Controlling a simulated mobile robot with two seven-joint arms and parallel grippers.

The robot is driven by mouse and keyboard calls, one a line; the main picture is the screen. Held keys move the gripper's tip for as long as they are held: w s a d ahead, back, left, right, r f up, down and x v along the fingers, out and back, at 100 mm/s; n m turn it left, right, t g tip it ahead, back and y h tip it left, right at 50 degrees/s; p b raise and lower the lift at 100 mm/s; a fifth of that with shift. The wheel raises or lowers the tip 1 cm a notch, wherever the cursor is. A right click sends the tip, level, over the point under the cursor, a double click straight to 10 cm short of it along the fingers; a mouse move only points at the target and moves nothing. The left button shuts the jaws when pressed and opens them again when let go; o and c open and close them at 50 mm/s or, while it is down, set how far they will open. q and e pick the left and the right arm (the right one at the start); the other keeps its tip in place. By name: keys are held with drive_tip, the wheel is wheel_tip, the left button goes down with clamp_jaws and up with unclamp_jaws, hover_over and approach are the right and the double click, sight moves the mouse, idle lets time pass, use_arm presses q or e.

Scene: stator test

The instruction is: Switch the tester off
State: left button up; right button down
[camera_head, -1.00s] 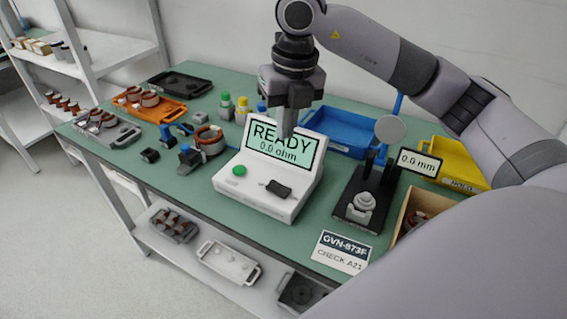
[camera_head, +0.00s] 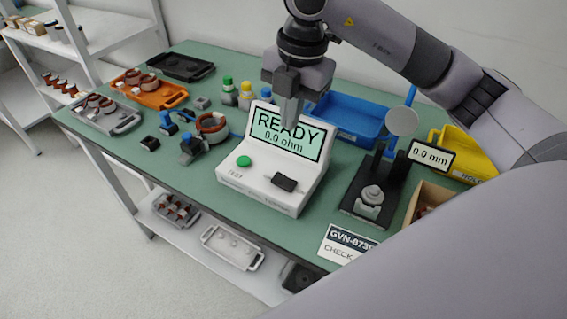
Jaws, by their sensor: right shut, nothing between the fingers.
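The tester (camera_head: 262,187) is a white box with a sloped front on the green table. Its lit green screen (camera_head: 286,137) reads "READY" and "0.0 ohm". A round green button (camera_head: 243,161) sits on its front left, and a dark switch (camera_head: 284,184) sits on its front right. My right gripper (camera_head: 290,122) is shut and empty. It points down over the screen, covering part of the lettering, above and behind the dark switch. I cannot tell whether its tips touch the tester. My left gripper is not in view.
A small gauge stand (camera_head: 347,207) with a "0.0 mm" display is right of the tester. A blue bin (camera_head: 352,139) and a yellow bin (camera_head: 452,143) stand behind it. A copper-wound stator (camera_head: 212,127) and blue clamps lie to the left. A sign card (camera_head: 344,243) lies in front.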

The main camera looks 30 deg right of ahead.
sight(281, 177)
drive_tip(key=f, duration=0.4)
drive_tip(key=w+f+p, duration=0.1)
drive_tip(key=f, duration=0.9)
drive_tip(key=shift+w+a, duration=0.2)
drive_tip(key=shift+a, duration=0.2)
drive_tip(key=shift+w+a+f+b, duration=0.1)
drive_tip(key=shift+f+b, duration=0.2)
drive_tip(key=shift+f, duration=0.1)
drive_tip(key=shift+r, duration=0.2)
